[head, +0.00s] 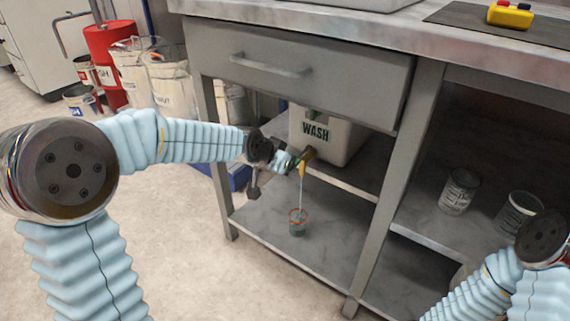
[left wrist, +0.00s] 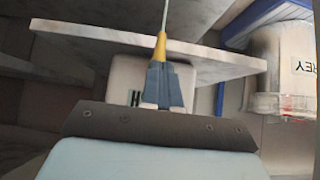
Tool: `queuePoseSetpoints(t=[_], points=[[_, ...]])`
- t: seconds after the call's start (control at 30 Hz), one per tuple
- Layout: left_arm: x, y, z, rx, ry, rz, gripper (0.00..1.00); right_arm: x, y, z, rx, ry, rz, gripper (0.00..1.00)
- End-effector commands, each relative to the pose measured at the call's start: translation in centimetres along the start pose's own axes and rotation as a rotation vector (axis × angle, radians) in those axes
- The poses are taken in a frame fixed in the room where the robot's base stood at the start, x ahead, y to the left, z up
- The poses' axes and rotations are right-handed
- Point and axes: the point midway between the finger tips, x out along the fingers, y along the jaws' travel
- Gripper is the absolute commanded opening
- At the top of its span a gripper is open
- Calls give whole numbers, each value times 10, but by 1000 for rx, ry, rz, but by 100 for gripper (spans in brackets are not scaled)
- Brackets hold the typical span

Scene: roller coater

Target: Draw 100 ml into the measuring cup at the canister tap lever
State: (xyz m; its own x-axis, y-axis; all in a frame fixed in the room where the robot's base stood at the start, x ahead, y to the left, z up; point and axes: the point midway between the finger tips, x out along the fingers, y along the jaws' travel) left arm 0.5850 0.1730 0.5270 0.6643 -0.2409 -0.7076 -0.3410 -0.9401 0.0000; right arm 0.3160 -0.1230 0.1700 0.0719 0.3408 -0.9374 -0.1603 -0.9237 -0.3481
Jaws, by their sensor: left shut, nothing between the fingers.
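The white canister (head: 345,135) marked WASH stands on the upper shelf under the drawer. Its yellow tap (head: 308,155) points out over the shelf edge; a yellow tip also shows in the left wrist view (left wrist: 160,46). A thin pale stream (head: 302,185) runs down from the tap to the measuring cup (head: 298,229), a small clear cup with an orange-red rim upright on the lower shelf. The level inside is too small to read. My left gripper (head: 293,163) is shut and empty against or beside the tap; the lever is hidden. My right gripper is outside the picture.
Two glass jars (head: 459,190) (head: 518,212) stand on the right shelf, near my right arm. A table leg (head: 396,180) separates the bays. A red drum (head: 106,62) and labelled buckets (head: 172,85) stand at the back left. The floor in front is clear.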

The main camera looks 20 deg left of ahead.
Motion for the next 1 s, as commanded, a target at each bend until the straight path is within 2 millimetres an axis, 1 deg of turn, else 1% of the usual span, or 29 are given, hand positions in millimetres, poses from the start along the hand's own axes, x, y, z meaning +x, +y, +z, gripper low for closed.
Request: queuePoseSetpoints(t=[0.17,0.5,0.87,1.0], points=[[-1,0,-2,1,3,0,0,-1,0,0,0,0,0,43],[-11,1,-12,1,2,1,0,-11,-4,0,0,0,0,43],[-11,0,-11,1,0,1,0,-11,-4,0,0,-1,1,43],[-20,0,-22,1,1,1,0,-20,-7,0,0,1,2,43]])
